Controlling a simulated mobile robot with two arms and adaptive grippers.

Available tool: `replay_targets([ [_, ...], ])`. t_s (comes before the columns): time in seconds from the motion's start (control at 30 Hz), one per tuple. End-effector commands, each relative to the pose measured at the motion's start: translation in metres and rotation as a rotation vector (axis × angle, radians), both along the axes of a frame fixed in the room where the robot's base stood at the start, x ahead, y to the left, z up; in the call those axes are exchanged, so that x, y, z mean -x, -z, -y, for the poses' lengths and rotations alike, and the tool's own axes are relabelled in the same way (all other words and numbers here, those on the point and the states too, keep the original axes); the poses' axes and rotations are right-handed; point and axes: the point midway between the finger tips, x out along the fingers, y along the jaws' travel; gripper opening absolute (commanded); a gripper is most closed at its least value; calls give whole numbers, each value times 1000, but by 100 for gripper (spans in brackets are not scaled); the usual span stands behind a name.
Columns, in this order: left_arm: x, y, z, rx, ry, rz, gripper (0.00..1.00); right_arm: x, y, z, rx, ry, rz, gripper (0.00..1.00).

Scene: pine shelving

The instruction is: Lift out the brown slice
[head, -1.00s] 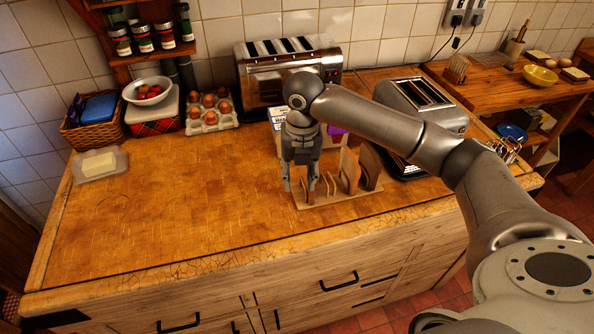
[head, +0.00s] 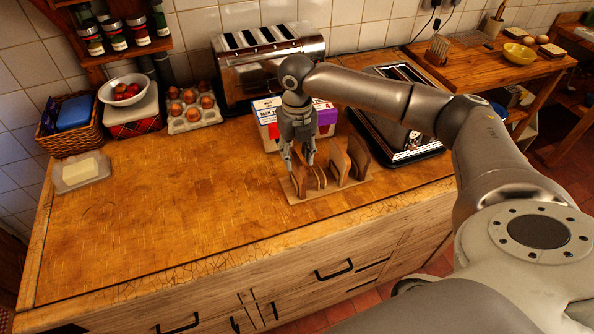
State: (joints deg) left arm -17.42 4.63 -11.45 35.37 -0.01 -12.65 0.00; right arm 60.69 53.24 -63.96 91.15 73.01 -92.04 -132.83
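A wooden toast rack (head: 325,190) stands near the front edge of the worktop with several slices upright in it. A brown slice (head: 299,180) is at its left end, with thin upright dividers beside it. Two larger brown slices (head: 340,163) stand at the right end. My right gripper (head: 298,162) points down over the left end of the rack. Its fingertips look apart, close above or around the top of the left slice; contact cannot be made out. My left gripper is out of view.
Boxes (head: 327,118) stand close behind the rack. A large toaster (head: 272,72) is at the back, and another toaster (head: 420,118) is right of the rack. A butter dish (head: 82,172) lies far left. The worktop (head: 170,210) left of the rack is clear.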

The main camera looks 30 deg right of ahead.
Motion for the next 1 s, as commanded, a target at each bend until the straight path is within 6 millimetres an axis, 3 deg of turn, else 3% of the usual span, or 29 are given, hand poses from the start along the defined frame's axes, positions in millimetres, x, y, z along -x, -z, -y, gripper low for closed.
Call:
replay_targets([
  [0.03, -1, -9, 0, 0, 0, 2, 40, 0, 5, 1, 1, 1, -5, 38],
  [0.2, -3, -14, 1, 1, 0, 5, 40, -1, 28, 2, 1, 0, -3, 38],
  [0.47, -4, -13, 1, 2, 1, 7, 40, -1, 34, 2, 1, -1, 0, 38],
  [0.8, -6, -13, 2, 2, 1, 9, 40, -1, 33, 2, 1, -1, 0, 0],
  [1.0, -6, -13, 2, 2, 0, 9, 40, -1, 33, 2, 1, -1, 0, 0],
])
